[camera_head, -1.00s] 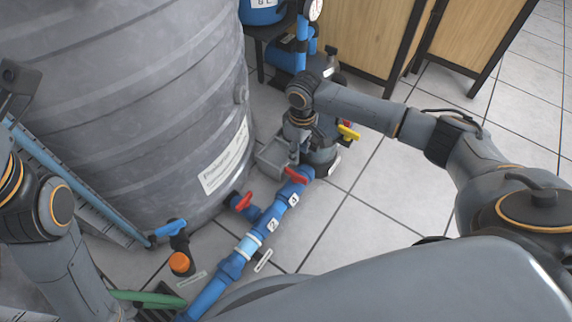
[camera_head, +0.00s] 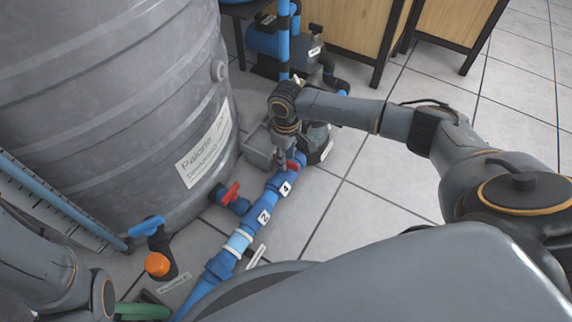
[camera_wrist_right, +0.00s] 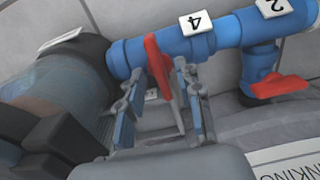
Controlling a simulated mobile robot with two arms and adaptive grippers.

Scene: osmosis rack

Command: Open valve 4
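Valve 4 has a red lever handle, seen in the head view (camera_head: 297,161) and in the right wrist view (camera_wrist_right: 158,66). It sits on a blue pipe (camera_wrist_right: 228,32) beside the white label "4" (camera_wrist_right: 197,23). My right gripper (camera_wrist_right: 158,88) is open, with one finger on each side of the red handle. A gap shows between handle and fingers, so the handle does not look clamped. In the head view my right gripper (camera_head: 282,150) points down at the valve, its fingertips partly hidden. My left arm enters at the lower left; its gripper is out of view.
Another red handle (camera_head: 231,193) is on a branch near label "2" (camera_head: 264,215). A large grey tank (camera_head: 110,100) stands left of the pipe. Tiled floor (camera_head: 375,190) is clear on the right.

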